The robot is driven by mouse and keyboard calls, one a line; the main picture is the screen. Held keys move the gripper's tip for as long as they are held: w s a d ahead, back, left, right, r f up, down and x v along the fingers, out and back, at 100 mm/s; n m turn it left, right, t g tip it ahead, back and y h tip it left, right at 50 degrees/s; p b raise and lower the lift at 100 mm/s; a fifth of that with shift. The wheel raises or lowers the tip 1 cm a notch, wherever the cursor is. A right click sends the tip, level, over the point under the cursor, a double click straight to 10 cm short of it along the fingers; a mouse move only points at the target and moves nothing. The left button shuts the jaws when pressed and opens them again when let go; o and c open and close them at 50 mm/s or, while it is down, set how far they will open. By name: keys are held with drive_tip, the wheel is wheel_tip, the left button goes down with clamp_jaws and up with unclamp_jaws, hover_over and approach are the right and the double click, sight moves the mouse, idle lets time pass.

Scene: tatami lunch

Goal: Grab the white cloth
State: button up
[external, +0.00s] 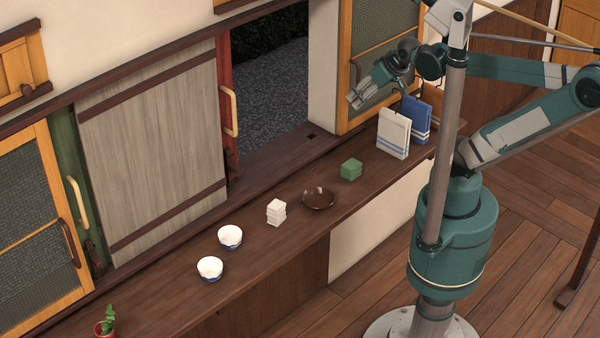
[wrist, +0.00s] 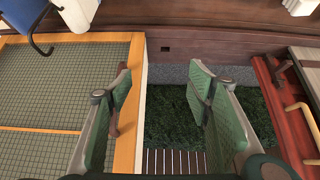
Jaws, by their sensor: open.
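The white cloth (external: 393,133), with blue stripes near its lower edge, hangs upright at the right part of the counter, in front of a blue cloth (external: 416,118). My gripper (external: 356,98) is above and to the left of the white cloth in the external view, apart from it. In the wrist view my gripper (wrist: 162,82) is open, with nothing between its green fingers. A pale piece (wrist: 78,12) at the top left of the wrist view looks like part of the white cloth, beside the blue cloth (wrist: 22,14); most of both is cut off.
On the counter (external: 262,247) stand a green block stack (external: 351,170), a brown dish (external: 318,198), a white stack (external: 276,212), two white bowls (external: 230,237) and a potted plant (external: 105,323). A lattice door (external: 385,40) is behind my gripper.

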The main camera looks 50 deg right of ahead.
drive_tip(key=shift+c, duration=0.6)
drive_tip(key=n+g+p, duration=0.1)
drive_tip(key=n+g, duration=0.6)
drive_tip(key=n, duration=1.3)
hover_over(275, 206)
drive_tip(key=f, duration=1.9)
drive_tip(key=shift+w+d, duration=0.15)
drive_tip(key=shift+d, duration=0.1)
drive_tip(key=shift+s+a+f, duration=0.2)
drive_tip(key=shift+a+f, duration=0.1)
drive_tip(key=shift+f, duration=0.15)
